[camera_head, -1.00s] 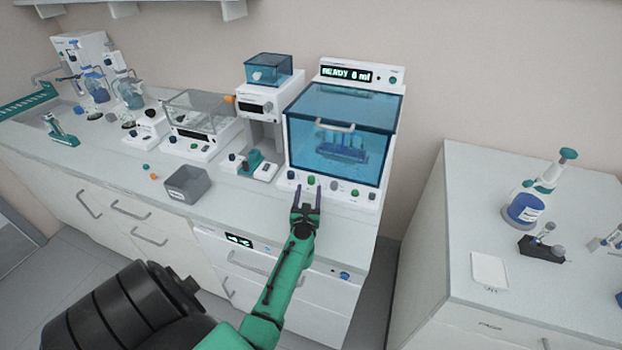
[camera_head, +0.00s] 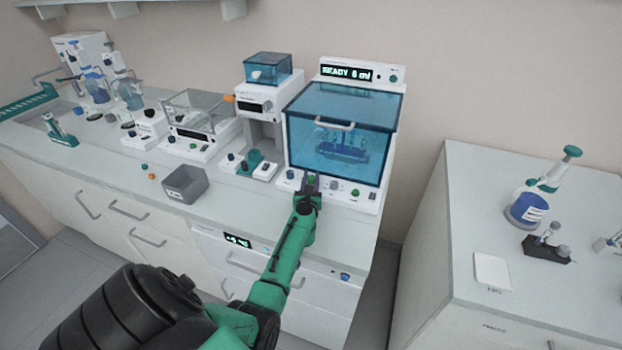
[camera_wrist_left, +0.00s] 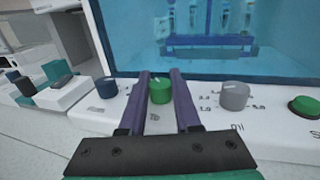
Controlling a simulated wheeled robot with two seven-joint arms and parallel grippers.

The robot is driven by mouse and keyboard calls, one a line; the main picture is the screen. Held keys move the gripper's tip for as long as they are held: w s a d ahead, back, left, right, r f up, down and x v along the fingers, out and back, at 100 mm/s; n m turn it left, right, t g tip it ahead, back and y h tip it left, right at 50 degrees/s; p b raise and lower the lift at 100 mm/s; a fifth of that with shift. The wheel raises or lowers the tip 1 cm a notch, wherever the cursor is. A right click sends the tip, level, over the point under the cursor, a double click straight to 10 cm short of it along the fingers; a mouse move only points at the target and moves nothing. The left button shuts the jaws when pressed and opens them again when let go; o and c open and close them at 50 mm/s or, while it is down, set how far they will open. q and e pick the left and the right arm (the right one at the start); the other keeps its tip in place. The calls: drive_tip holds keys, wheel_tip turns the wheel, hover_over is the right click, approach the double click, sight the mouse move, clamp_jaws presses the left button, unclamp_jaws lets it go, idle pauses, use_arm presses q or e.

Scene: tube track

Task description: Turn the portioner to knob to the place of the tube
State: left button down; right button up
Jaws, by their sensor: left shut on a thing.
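The portioner (camera_head: 391,118) is a white machine with a blue see-through cover and a display reading "READY 6 ml". A blue rack of tubes (camera_head: 343,152) shows inside, behind the cover. My left gripper (camera_head: 311,181) is at its front panel, shut on a green knob (camera_head: 311,179). In the left wrist view the two purple fingers (camera_wrist_left: 161,95) stand on either side of the green knob (camera_wrist_left: 160,91), which has a pale pointer mark. A grey knob (camera_wrist_left: 234,95) with a numbered scale is to its right. My right gripper is not in view.
A dark blue knob (camera_wrist_left: 107,86) is left of the green one, and a green button (camera_wrist_left: 305,107) is at the right. A grey bin (camera_head: 184,184) stands on the counter's front left. A separate cabinet (camera_head: 465,170) stands to the right.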

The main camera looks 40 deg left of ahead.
use_arm(q)
drive_tip(key=shift+m+h, duration=0.3)
drive_tip(key=shift+h, duration=0.1)
drive_tip(key=shift+a+f+m+t+h+b, duration=0.15)
drive_tip(key=shift+m+t+h+b, duration=0.15)
drive_tip(key=shift+m+t+h, duration=0.7)
drive_tip(key=m+h+b, duration=0.1)
drive_tip(key=h, duration=0.1)
drive_tip(key=shift+f+h, duration=0.1)
drive_tip(key=shift+h, duration=0.2)
drive_tip(key=m+t+h+b, duration=0.1)
drive_tip(key=m+h+b, duration=0.2)
drive_tip(key=h, duration=0.1)
drive_tip(key=shift+m+h+b, duration=0.7)
drive_tip(key=shift+h+b, duration=0.3)
drive_tip(key=shift+h, duration=0.2)
drive_tip(key=c, duration=0.6)
unclamp_jaws()
drive_tip(key=shift+r, duration=0.2)
